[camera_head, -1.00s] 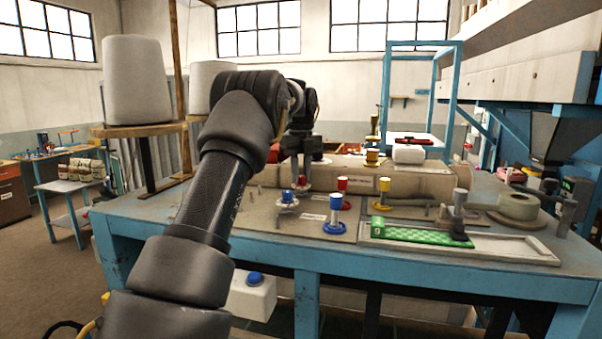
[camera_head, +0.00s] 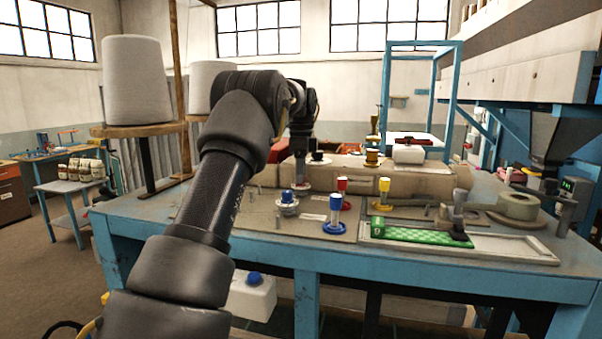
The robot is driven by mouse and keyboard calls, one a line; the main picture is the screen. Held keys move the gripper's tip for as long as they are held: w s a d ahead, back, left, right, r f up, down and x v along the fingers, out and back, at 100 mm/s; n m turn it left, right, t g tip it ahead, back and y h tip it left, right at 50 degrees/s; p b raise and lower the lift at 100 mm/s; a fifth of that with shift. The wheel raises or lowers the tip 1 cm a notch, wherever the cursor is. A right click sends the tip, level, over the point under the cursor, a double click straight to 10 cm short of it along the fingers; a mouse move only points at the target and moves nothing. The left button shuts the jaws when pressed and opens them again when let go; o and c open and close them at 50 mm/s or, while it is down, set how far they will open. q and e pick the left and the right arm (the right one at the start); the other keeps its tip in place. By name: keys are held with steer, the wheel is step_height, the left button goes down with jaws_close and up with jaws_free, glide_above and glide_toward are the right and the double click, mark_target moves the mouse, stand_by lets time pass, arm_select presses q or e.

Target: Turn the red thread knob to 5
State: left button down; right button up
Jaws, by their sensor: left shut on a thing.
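My right gripper is not in view.
A yellow peg (camera_head: 384,188) stands farther right. A green checked strip (camera_head: 415,235) lies on a pale tray near the table's front. A long beige roll (camera_head: 430,178) lies behind the pegs. A blue frame (camera_head: 457,100) rises at the back.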

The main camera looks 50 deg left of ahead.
arm_select(q)
steer(key=shift+n, duration=1.5)
steer(key=c, duration=1.2)
jaws_free()
steer(key=shift+c, duration=0.2)
